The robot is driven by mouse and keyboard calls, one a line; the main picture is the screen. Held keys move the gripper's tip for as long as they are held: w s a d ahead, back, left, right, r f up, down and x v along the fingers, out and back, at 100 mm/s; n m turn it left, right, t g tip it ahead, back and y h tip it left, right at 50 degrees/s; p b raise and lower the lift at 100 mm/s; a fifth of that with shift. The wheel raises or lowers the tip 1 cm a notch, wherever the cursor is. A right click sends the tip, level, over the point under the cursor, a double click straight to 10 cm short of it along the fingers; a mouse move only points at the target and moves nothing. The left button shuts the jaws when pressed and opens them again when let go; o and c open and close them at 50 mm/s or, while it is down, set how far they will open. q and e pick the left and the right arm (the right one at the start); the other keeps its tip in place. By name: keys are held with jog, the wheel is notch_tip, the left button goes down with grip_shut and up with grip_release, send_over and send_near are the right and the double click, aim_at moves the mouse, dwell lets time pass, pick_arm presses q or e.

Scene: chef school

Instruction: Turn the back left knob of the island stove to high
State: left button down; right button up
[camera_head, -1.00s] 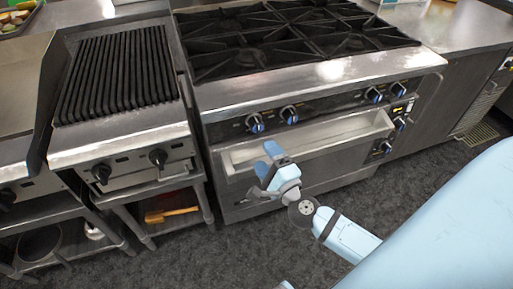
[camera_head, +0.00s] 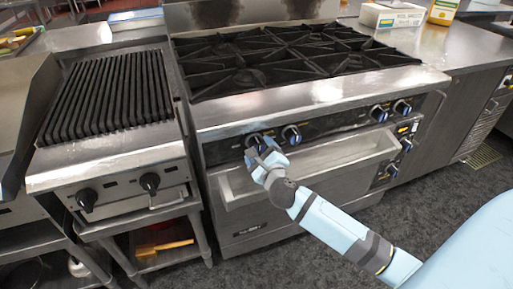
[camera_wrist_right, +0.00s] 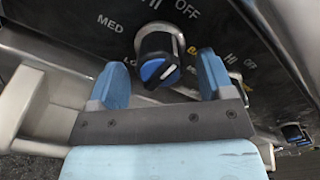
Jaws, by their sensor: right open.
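The island stove (camera_head: 330,103) has a steel front with several blue-and-black knobs. My right gripper (camera_head: 264,153) is open at the leftmost stove knob (camera_head: 253,140) and partly covers it. In the right wrist view the gripper (camera_wrist_right: 162,76) has one finger on each side of this knob (camera_wrist_right: 156,58), with gaps visible, so it is not gripped. The knob has a white pointer mark on its blue face, and OFF, HI, MED and partly hidden LO print around it. A second knob (camera_head: 291,134) is just to its right. My left gripper is not in view.
An oven handle shelf (camera_head: 330,155) juts out below the knobs. A ridged grill (camera_head: 110,90) with its own black knobs stands at the left. Black burner grates (camera_head: 290,58) cover the stove top. A white box (camera_head: 392,14) sits on the right counter.

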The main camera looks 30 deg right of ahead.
jog(key=x, duration=0.2)
jog(key=shift+w, duration=0.35)
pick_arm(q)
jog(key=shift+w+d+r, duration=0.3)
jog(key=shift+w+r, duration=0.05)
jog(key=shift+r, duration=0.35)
pick_arm(e)
jog(key=shift+w, duration=0.1)
jog(key=shift+c, duration=0.4)
